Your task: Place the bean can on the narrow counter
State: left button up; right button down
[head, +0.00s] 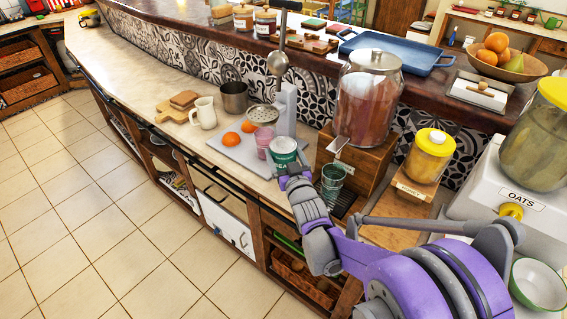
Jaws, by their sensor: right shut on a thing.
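The bean can (283,148), white and green with partly covered lettering, is upright in my right gripper (289,168). My right gripper is shut on it; its fingers hide the lower part of the can. The can appears over the front part of the pale, narrow counter (143,88), in front of a grey board; I cannot tell whether it touches the surface. My left gripper is not in view.
A green glass (332,180) and a large red drink dispenser (367,97) stand to the right. A white jug (204,112) is left.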

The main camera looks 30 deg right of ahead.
jog(key=w+a+f+n+y+p, duration=0.1)
jog(key=w+a+y, duration=0.1)
jog(key=w+a, duration=0.2)
jog(key=w+a+f+n+y+p, duration=0.1)
jog(key=w+a, duration=0.4)
jog(key=a, duration=0.5)
jog(key=shift+a+f+n+t+y, duration=0.3)
jog(key=shift+f+n+y, duration=0.15)
jog(key=shift+y, duration=0.25)
jog(key=shift+d, duration=0.1)
